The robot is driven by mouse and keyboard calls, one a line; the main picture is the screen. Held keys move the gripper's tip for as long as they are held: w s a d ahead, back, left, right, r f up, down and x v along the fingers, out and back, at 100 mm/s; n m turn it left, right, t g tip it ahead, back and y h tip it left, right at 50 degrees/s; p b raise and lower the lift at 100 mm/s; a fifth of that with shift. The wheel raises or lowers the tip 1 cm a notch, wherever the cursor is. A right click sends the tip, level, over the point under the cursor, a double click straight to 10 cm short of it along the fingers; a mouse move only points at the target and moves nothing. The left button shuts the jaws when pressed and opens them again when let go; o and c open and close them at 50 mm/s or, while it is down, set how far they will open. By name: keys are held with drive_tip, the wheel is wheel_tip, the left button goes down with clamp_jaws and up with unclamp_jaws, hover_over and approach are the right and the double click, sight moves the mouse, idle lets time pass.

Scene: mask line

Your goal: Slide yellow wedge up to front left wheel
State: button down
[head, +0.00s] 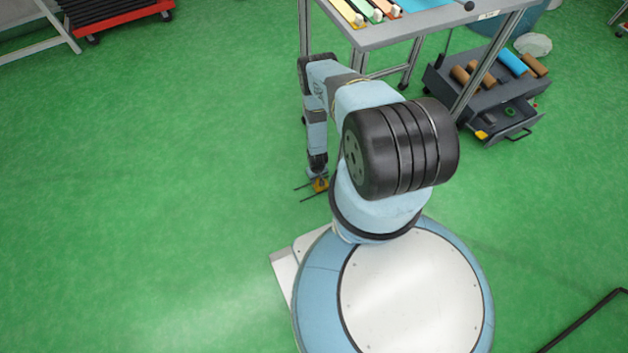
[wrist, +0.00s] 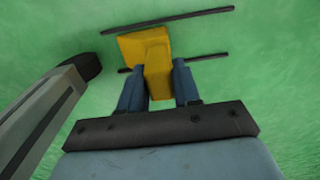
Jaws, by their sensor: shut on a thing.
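The wider end points away from the gripper. In the head view my gripper (head: 318,174) points down at the floor. A grey post (wrist: 40,125) with a black end (wrist: 80,68), which looks like a table leg and its wheel, is left of the wedge and apart from it. My arm hides the front left wheel in the head view.
The workbench (head: 400,32) stands ahead on metal legs. A dark grey cart (head: 490,100) with rolls and an open drawer is at right. A red cart (head: 115,15) is at far upper left. The floor strips (wrist: 167,20) lie by the wedge. The left floor is clear.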

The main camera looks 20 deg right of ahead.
drive_tip(key=shift+d, duration=1.3)
drive_tip(key=shift+d, duration=0.7)
drive_tip(key=c, duration=0.7)
unclamp_jaws()
drive_tip(key=shift+a, duration=0.15)
drive_tip(key=shift+r, duration=0.1)
